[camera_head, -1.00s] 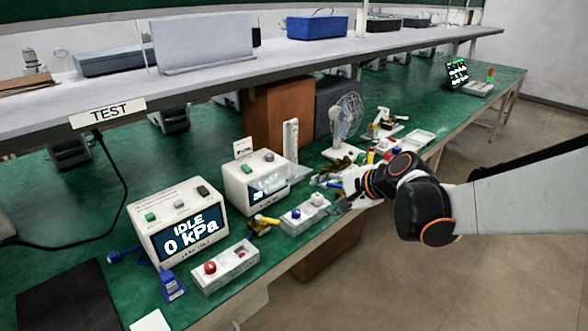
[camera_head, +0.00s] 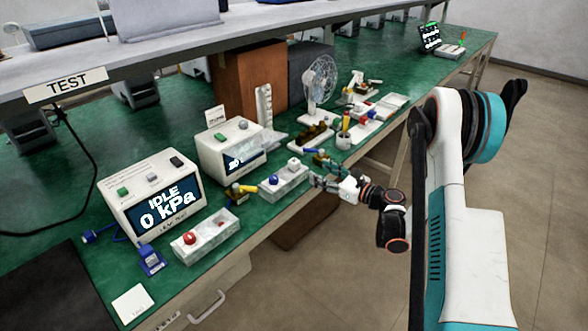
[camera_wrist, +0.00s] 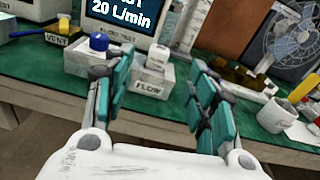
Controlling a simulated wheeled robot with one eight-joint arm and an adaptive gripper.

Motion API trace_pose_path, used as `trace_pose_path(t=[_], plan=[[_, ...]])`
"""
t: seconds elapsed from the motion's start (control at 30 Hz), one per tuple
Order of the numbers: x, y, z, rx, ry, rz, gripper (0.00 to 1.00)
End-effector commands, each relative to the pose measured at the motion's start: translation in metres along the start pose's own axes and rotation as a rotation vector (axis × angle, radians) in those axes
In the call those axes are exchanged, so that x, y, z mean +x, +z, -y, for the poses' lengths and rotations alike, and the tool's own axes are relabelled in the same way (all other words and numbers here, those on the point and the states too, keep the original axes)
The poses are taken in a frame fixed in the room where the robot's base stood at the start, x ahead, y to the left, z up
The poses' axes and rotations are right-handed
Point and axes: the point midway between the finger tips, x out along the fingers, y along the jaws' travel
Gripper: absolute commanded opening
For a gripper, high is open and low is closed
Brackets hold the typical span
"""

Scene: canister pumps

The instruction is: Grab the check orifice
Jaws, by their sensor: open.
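A pale block marked FLOW (camera_wrist: 130,82) stands near the bench's front edge. It carries a blue-topped piece (camera_wrist: 99,43) on its left and a small white piece (camera_wrist: 157,57) on its right. In the head view the same block (camera_head: 287,188) bears the blue piece (camera_head: 273,180) and the white piece (camera_head: 294,163). I cannot tell for sure which piece is the check orifice. My gripper (camera_wrist: 163,72) is open and empty, its teal-padded fingers spread with the white piece seen between them, beyond the tips. In the head view my gripper (camera_head: 318,180) is just right of the block.
A display box reading 20 L/min (camera_wrist: 122,18) stands behind the block. A fan (camera_wrist: 290,42) and a white mug (camera_wrist: 275,115) stand to the right. Floor is clear in front.

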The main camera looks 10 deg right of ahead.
Motion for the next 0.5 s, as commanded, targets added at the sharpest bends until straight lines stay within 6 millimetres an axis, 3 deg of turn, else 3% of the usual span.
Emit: trace_pose_path(t=[0.1, 0.27, 0.5], plan=[[-0.005, -0.014, 0.004, 0.065, -0.011, 0.036, 0.52], [-0.002, -0.018, 0.005, 0.095, -0.014, 0.053, 0.52], [0.040, -0.017, 0.005, 0.094, -0.012, 0.052, 0.52]])
